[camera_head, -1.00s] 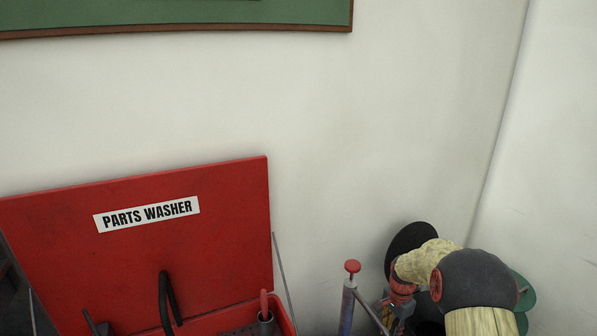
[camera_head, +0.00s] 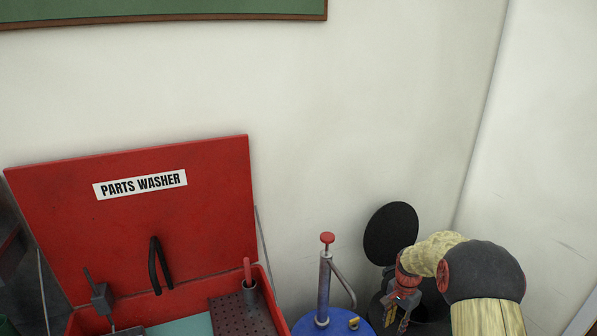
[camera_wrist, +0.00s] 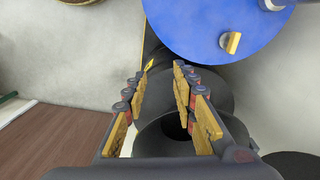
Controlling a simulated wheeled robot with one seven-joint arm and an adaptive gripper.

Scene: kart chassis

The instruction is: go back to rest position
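My gripper (camera_wrist: 161,84) shows in the wrist view with two fingers and yellow-brown pads set apart. Nothing is between the pads, so it is open and empty. In the head view my gripper (camera_head: 402,308) hangs at the lower right, partly hidden by my arm. It is above or beside a black round bin (camera_head: 375,306) with its round black lid (camera_head: 391,233) standing up. The wrist view shows dark round shapes below and between the fingers.
A red parts washer (camera_head: 210,160) with its lid raised stands at the left. A blue drum (camera_head: 305,325) with a red-topped pump (camera_head: 324,285) stands between it and the bin; the drum top also shows in the wrist view (camera_wrist: 190,25). White walls close in behind and right.

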